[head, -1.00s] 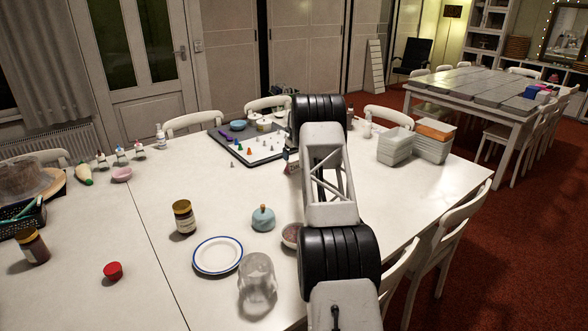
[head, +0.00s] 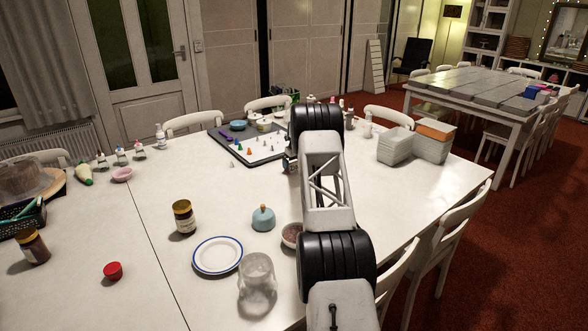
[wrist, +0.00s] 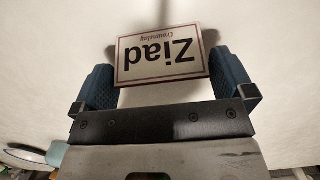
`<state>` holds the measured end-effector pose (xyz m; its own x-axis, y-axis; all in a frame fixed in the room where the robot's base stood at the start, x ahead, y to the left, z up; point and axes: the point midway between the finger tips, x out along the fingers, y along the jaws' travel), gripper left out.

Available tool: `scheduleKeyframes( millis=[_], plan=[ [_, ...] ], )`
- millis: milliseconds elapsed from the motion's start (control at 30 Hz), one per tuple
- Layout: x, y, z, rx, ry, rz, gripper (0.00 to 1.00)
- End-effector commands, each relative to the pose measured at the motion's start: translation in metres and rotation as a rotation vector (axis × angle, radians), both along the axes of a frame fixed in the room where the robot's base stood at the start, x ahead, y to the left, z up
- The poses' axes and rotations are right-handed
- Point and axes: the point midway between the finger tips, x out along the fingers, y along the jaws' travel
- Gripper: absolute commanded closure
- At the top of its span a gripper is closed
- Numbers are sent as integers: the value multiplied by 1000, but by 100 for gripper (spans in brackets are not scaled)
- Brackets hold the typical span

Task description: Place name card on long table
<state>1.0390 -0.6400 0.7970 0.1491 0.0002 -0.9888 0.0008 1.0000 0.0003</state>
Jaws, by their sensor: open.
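The name card (wrist: 160,60) shows in the wrist view as a white rectangle with a dark red border and the word "Ziad" upside down. It is between the two blue fingers of my gripper (wrist: 162,72), over the white surface. The fingers are open, with the right one very close to the card's edge; I cannot tell whether they touch it. In the head view my arm reaches across the white table (head: 190,275), and the gripper's end is mostly hidden behind it. The card cannot be made out there. Another long table (head: 460,85) stands at the back right.
On the white table are a board with small pieces (head: 262,150), stacked grey bins (head: 395,150), a teal lidded pot (head: 263,219), a brown jar (head: 184,220), a blue-rimmed plate (head: 217,256) and a clear glass jar (head: 257,285). White chairs line its edges.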

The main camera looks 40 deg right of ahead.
Motion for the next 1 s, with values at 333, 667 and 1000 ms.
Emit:
scheduleKeyframes(
  millis=[333,667,1000],
  plan=[
    [0,0,1,0,0,0,0],
    [0,0,1,0,0,0,32],
    [0,0,3,-1,-1,0,36]
  ],
)
